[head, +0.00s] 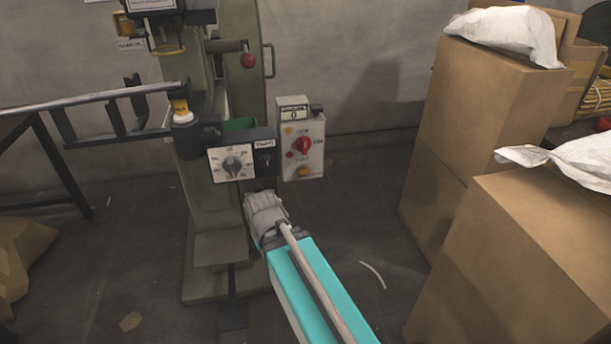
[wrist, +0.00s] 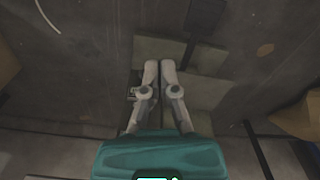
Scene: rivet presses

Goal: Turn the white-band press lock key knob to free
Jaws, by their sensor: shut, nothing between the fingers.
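The green press (head: 216,215) stands left of centre in the head view. Its dark control housing carries a dial plate with a grey knob (head: 232,165) and, to the right, a small black knob (head: 264,161) under a white label. The label is too small to read surely, and I cannot tell which knob is the lock key. A grey box (head: 302,165) with a red rotary knob (head: 304,145) is beside it. My gripper (head: 259,192) is below the black knob, apparently apart from it. In the wrist view my gripper (wrist: 159,64) is shut and empty, over the floor and pale plates.
Tall cardboard boxes (head: 490,110) and a nearer box (head: 530,250) with white sacks fill the right side. A red-ball lever (head: 248,61) sticks out above the housing. Floor between press and boxes is mostly clear.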

